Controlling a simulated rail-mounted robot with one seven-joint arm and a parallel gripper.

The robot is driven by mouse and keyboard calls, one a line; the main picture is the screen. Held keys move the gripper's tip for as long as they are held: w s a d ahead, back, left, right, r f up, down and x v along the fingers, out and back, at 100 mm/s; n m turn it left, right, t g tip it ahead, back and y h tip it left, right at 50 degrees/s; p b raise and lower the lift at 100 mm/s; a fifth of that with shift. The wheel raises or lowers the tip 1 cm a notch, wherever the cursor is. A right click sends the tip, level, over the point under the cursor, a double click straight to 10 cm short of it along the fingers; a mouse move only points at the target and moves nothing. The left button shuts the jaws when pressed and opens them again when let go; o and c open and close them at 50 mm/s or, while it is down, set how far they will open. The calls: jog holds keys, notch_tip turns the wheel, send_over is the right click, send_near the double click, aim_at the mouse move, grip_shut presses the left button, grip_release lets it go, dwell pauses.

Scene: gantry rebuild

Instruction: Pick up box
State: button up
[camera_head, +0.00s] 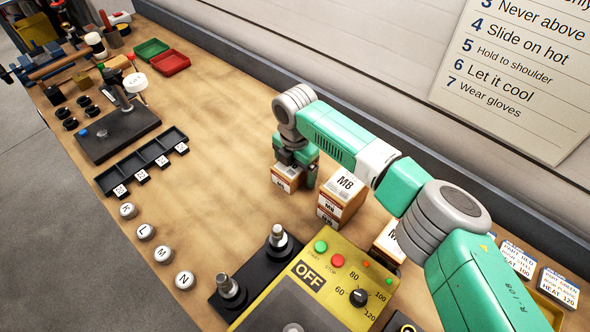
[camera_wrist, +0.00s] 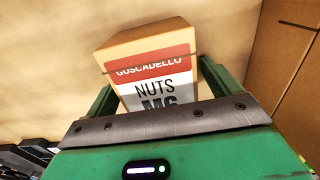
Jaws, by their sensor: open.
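A small cardboard box (camera_head: 286,178) with an orange-and-white label stands on the bench below my gripper (camera_head: 296,165) in the head view. In the wrist view this box (camera_wrist: 150,66) carries a red and white label reading "GUSCADELLO NUTS M6", its lower part cut off by my gripper body. My gripper (camera_wrist: 158,92) is open, with one green finger at each side of the box. Whether either finger touches the box cannot be told. A larger box marked M8 (camera_head: 342,188) stands just to the right in the head view, and a brown carton side (camera_wrist: 285,60) shows in the wrist view.
Another box (camera_head: 388,244) stands partly behind my arm. A yellow control panel marked OFF (camera_head: 325,284) is at the front, beside two metal posts. A black tray (camera_head: 142,160) and round lettered knobs (camera_head: 145,231) lie to the left. The bench left of the box is clear.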

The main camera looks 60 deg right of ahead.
jog(key=shift+c, duration=0.4)
jog(key=c, duration=1.3)
notch_tip(320, 180, up, 10)
jog(key=shift+r+p, duration=0.1)
jog(key=shift+p, duration=1.1)
